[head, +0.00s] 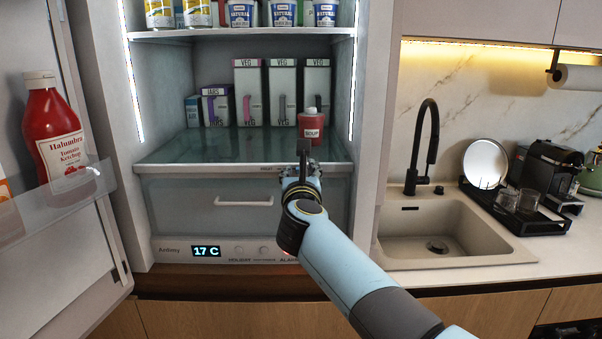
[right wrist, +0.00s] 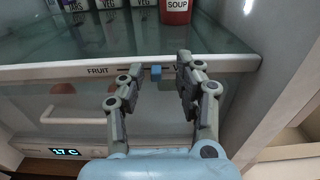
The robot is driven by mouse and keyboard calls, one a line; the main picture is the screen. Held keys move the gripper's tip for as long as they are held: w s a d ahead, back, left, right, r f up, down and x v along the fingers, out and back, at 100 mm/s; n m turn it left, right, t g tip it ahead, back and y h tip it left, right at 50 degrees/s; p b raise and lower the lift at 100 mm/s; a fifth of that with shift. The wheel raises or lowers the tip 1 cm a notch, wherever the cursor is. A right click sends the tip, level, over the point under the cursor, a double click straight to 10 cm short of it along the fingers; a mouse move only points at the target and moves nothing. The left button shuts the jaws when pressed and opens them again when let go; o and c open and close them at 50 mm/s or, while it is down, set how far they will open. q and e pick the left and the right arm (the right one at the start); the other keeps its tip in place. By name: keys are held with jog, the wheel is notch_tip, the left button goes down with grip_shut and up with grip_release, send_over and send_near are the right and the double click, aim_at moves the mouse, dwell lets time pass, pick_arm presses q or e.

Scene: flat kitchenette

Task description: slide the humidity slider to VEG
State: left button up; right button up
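My right gripper (right wrist: 160,66) is open, with one fingertip on each side of the knob in that view. Contact cannot be told. In the head view my right gripper (head: 304,152) is in front of the strip and hides the knob. My left gripper is not in view.
A red soup container (head: 311,126) stands on the shelf just behind my right gripper. A clear drawer (head: 190,205) with a handle is below the strip. The open fridge door with a ketchup bottle (head: 53,130) is at left; the sink (head: 440,235) is at right.

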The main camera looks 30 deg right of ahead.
jog(key=v, duration=0.7)
jog(key=shift+s, duration=0.2)
